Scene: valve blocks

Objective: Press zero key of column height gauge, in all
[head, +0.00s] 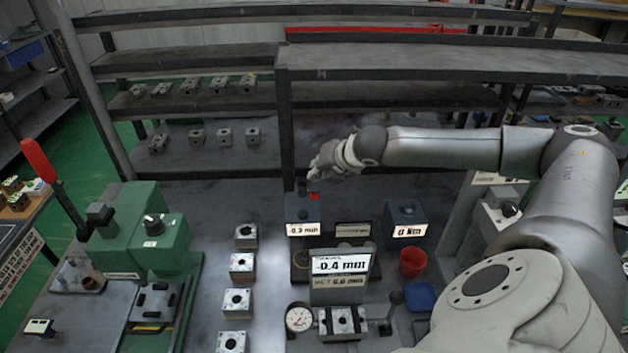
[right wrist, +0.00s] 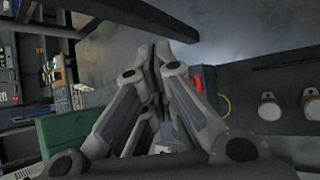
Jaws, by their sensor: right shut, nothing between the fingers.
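A blue-grey box (head: 301,212) with a label reading about 0.3 mm stands on the bench in the middle of the head view. It looks like the column height gauge. A small red key (head: 314,196) shows on its top right, and a red part (right wrist: 196,80) shows beside the fingers in the right wrist view. My right gripper (head: 313,176) is shut and empty, just above and behind the red key in the head picture. I cannot tell whether the fingertips (right wrist: 158,52) touch anything. My left gripper is not in view.
A display (head: 341,264) reading -0.4 mm stands in front of the box. A second blue box (head: 405,213), a red cup (head: 412,263) and a dial gauge (head: 299,317) are close by. Several valve blocks (head: 238,301) line the left; a green machine (head: 135,240) stands beyond them.

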